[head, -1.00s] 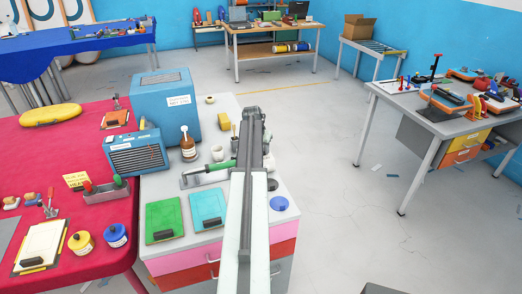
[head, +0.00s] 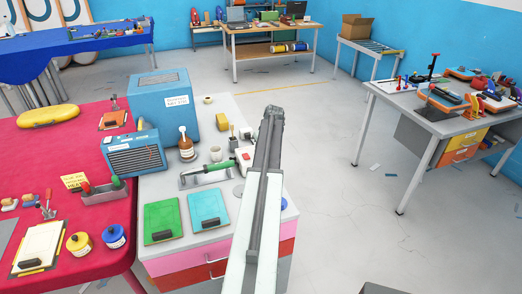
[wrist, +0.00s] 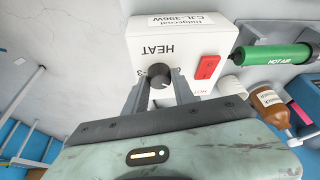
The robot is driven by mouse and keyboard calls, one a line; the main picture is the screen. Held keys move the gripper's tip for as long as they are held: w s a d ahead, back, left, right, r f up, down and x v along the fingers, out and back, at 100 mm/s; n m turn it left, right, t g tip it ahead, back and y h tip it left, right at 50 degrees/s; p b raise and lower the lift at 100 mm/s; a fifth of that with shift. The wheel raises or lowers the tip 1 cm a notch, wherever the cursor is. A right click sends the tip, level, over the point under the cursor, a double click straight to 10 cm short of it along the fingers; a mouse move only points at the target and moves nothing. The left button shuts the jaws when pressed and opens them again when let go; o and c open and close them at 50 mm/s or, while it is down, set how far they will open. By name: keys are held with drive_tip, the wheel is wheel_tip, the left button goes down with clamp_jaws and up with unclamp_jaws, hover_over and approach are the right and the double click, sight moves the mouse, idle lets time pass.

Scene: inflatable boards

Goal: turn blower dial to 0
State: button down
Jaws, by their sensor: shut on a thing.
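The blower's control box (wrist: 190,42) is white, with HEAT lettering upside down in the wrist view and a red switch (wrist: 207,67). Its black dial (wrist: 159,73) sits between the fingertips of my gripper (wrist: 160,88), which is shut on it. A pale pointer mark shows on the dial, but its setting is hard to read; a 3 stands at its left. In the head view the box's red switch (head: 245,157) shows left of my arm; the dial and fingertips are hidden. The green-handled hot air tool (head: 215,166) lies beside the box, also seen in the wrist view (wrist: 275,57).
A brown bottle (head: 186,146), white cup (head: 216,154) and blue machine (head: 165,104) stand behind the tool. Green (head: 163,220) and cyan (head: 208,209) clipboards lie at the cabinet's front. Open floor lies right of the cabinet, before the grey workbench (head: 440,112).

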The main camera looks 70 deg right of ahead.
drive_tip(key=n, duration=0.1)
drive_tip(key=n+y, duration=0.1)
drive_tip(key=n, duration=0.2)
drive_tip(key=shift+s+d+t+y, duration=0.15)
drive_tip(key=shift+d+t+y, duration=0.15)
drive_tip(key=shift+n+y, duration=0.4)
drive_tip(key=shift+n, duration=0.9)
drive_tip(key=shift+a, duration=0.1)
drive_tip(key=c, duration=1.1)
unclamp_jaws()
drive_tip(key=shift+o, duration=0.2)
